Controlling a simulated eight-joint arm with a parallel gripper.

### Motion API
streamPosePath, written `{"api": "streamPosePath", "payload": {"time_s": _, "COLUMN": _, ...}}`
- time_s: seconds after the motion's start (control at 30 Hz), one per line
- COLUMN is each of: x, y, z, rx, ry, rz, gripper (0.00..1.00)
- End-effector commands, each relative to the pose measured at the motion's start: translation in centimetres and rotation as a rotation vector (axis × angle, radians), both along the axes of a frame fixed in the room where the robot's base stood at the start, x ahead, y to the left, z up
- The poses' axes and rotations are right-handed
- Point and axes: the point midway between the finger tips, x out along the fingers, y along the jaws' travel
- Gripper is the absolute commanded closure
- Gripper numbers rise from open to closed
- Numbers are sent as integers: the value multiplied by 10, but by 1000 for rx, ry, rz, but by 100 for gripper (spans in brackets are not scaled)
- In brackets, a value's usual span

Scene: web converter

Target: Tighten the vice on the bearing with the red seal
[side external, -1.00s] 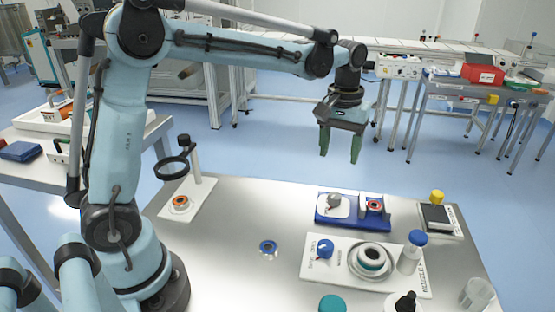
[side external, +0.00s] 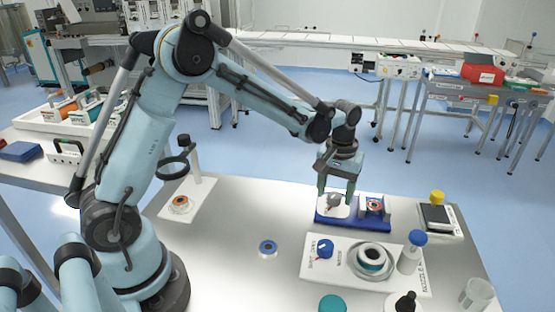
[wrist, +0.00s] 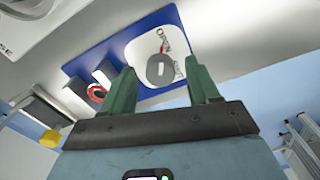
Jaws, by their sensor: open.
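The vice has a blue base (side external: 350,221) on the bench; the base also shows in the wrist view (wrist: 95,65). The bearing with the red seal (side external: 375,206) sits between the jaws at its right end; its red ring shows in the wrist view (wrist: 97,91). A grey round knob (wrist: 160,69) with a light slot sits on the white plate (wrist: 143,48), and the knob also shows in the side view (side external: 334,200). My gripper (side external: 336,190) is open, its green fingers pointing down just above the knob, one to each side of it. Whether they touch it I cannot tell.
A white board (side external: 312,268) with a blue knob, a round holder and a blue-capped bottle (side external: 412,250) stands in front of the vice. A magnifier stand (side external: 197,165) is at the left, a yellow-knobbed device (side external: 438,215) at the right. The bench's middle-left is mostly clear.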

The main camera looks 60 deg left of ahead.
Motion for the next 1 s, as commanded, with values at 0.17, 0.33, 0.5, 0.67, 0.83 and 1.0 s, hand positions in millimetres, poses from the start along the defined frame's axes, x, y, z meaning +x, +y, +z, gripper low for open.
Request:
{"api": "streamPosePath", "payload": {"time_s": 0.17, "x": 0, "y": 0, "z": -7, "rx": 0, "ry": 0, "rz": 0, "gripper": 40}}
{"api": "streamPosePath", "payload": {"time_s": 0.33, "x": 0, "y": 0, "z": -7, "rx": 0, "ry": 0, "rz": 0, "gripper": 40}}
{"api": "streamPosePath", "payload": {"time_s": 0.5, "x": 0, "y": 0, "z": -7, "rx": 0, "ry": 0, "rz": 0, "gripper": 56}}
{"api": "streamPosePath", "payload": {"time_s": 0.67, "x": 0, "y": 0, "z": -7, "rx": 0, "ry": 0, "rz": 0, "gripper": 81}}
{"api": "streamPosePath", "payload": {"time_s": 0.83, "x": 0, "y": 0, "z": -7, "rx": 0, "ry": 0, "rz": -4, "gripper": 96}}
{"api": "streamPosePath", "payload": {"time_s": 1.0, "x": 0, "y": 0, "z": -7, "rx": 1, "ry": 0, "rz": -98, "gripper": 96}}
